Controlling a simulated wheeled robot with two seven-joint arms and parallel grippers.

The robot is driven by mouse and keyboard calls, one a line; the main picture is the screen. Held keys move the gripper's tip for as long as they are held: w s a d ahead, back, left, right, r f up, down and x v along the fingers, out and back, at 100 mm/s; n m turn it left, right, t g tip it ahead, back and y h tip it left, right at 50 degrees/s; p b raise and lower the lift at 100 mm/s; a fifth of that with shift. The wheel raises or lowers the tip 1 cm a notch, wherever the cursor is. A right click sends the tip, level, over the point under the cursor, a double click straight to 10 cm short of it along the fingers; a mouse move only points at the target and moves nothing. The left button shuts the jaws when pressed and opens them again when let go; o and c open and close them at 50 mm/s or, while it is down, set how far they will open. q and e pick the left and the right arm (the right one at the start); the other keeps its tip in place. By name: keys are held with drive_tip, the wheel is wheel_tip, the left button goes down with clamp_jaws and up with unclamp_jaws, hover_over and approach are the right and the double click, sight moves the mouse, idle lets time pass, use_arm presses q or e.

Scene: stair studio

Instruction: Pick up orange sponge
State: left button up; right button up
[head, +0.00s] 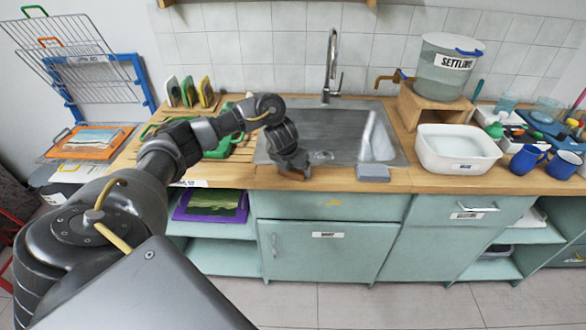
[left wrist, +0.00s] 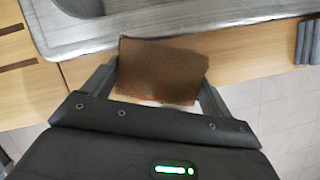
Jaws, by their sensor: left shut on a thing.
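The orange sponge shows as a brown-orange block (left wrist: 160,71) in the left wrist view. It sits between the two fingers of my left gripper (left wrist: 157,85), which is shut on it. In the head view my left gripper (head: 294,165) is at the front edge of the wooden counter, just in front of the sink. Only a small brown part of the sponge (head: 292,174) shows there under the fingers. I cannot tell whether the sponge still touches the counter. My right gripper is in neither view.
The metal sink (head: 335,125) with its tap (head: 332,65) lies behind the gripper. A white basin (head: 457,152), blue mugs (head: 528,158) and a water container (head: 444,68) stand further right.

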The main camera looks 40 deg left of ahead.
use_arm(q)
drive_tip(key=shift+r, duration=0.25)
wheel_tip(320, 180, up, 3)
drive_tip(key=shift+w+f, duration=0.1)
drive_tip(key=s+d+r+p, duration=0.6)
drive_tip(key=s+d+r, duration=0.3)
drive_tip(key=d, duration=0.1)
drive_tip(key=shift+s+d+r, duration=0.25)
drive_tip(key=shift+d+r, duration=0.05)
